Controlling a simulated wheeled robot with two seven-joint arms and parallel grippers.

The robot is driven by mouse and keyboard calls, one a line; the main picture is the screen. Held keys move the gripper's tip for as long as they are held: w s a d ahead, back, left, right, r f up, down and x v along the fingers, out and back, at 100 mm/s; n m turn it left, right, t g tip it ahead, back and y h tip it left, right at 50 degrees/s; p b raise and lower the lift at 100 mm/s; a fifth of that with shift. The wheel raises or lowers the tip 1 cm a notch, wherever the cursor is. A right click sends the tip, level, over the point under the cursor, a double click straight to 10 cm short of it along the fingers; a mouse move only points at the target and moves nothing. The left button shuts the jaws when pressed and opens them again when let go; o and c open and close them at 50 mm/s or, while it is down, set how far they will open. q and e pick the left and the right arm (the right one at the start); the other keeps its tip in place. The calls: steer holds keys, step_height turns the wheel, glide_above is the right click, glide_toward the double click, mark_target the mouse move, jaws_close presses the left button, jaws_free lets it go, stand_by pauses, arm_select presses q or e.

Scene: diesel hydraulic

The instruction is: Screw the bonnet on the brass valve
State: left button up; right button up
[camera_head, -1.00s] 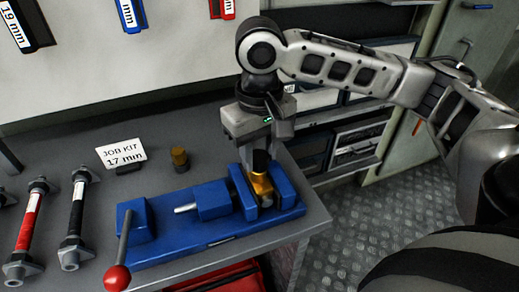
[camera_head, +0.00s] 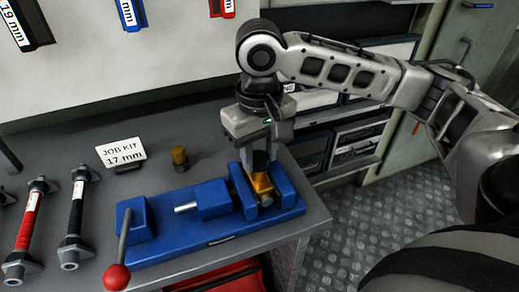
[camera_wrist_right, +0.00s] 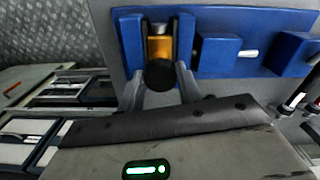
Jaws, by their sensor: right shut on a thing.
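The brass valve (camera_head: 262,184) is clamped between the jaws of the blue vise (camera_head: 225,231) at the bench's right end. My right gripper (camera_head: 262,172) points down right over it. In the right wrist view the fingers (camera_wrist_right: 160,80) close around a dark round-topped part (camera_wrist_right: 160,74), seemingly the bonnet, directly over the brass body (camera_wrist_right: 159,46). Its lower end and the thread are hidden, so I cannot tell how far it is seated. My left gripper is not in view.
A small brass-coloured piece (camera_head: 180,157) stands on the bench behind the vise, beside a "JOB KIT 17 mm" card (camera_head: 121,152). Red-banded (camera_head: 30,225) and black (camera_head: 76,222) fittings lie left.

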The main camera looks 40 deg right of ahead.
steer(key=shift+f, duration=0.95)
steer(key=o, duration=1)
step_height(320, 180, up, 16)
steer(key=shift+f, duration=0.1)
steer(key=shift+c, duration=0.3)
